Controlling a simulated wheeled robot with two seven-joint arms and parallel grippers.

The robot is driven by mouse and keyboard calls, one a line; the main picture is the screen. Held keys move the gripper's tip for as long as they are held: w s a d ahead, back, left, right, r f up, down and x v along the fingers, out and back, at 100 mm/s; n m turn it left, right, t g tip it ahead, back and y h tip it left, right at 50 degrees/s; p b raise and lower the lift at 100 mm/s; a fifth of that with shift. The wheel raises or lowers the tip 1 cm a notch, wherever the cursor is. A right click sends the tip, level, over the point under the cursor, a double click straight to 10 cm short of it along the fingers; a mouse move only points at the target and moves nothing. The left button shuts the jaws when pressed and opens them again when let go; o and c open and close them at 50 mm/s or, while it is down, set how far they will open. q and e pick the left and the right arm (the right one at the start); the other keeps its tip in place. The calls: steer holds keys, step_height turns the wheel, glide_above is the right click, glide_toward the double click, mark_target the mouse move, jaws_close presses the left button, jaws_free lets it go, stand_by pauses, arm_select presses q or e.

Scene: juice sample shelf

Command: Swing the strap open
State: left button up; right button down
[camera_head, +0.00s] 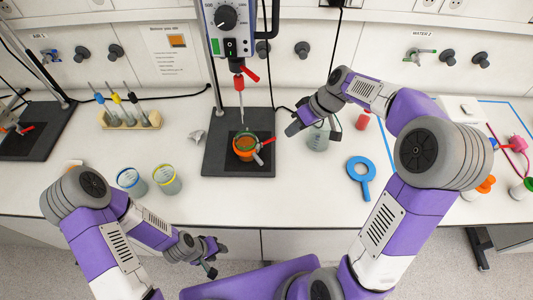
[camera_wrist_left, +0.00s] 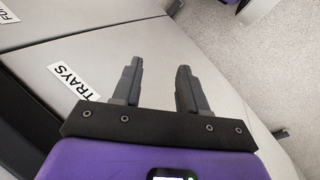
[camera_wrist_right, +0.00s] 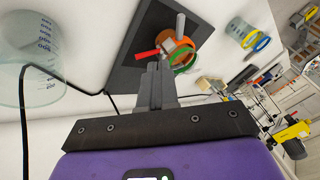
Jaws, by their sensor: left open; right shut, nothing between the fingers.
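An orange cup (camera_head: 244,148) with a green rim stands on the black base plate (camera_head: 212,163) below the stirrer. A grey strap or lever with a red end (camera_head: 265,143) shows at its right side; whether it is fastened is too small to tell. In the right wrist view the cup (camera_wrist_right: 184,57), a red handle (camera_wrist_right: 146,54) and a grey bar (camera_wrist_right: 180,25) show beyond my fingers. My right gripper (camera_head: 292,129) is shut and empty, right of the cup and apart from it in the head view. My left gripper (camera_wrist_left: 158,75) is open and empty, low in front of the bench.
The stirrer (camera_head: 232,25) and its shaft rise above the cup. A clear beaker (camera_head: 318,139) stands close to my right gripper. Two beakers (camera_head: 167,180) stand left, near the bench's front edge.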

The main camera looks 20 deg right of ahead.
steer(key=x, duration=0.3)
steer(key=a+x, duration=0.1)
steer(key=x, duration=0.3)
steer(key=s+a+x, duration=0.1)
steer(key=x, duration=0.3)
steer(key=shift+s+r+b, duration=0.1)
steer(key=shift+r+b, duration=0.2)
steer(key=shift+s+a+f, duration=0.15)
steer(key=shift+a+f, duration=0.05)
steer(key=shift+a, duration=0.15)
steer(key=shift+a, duration=0.2)
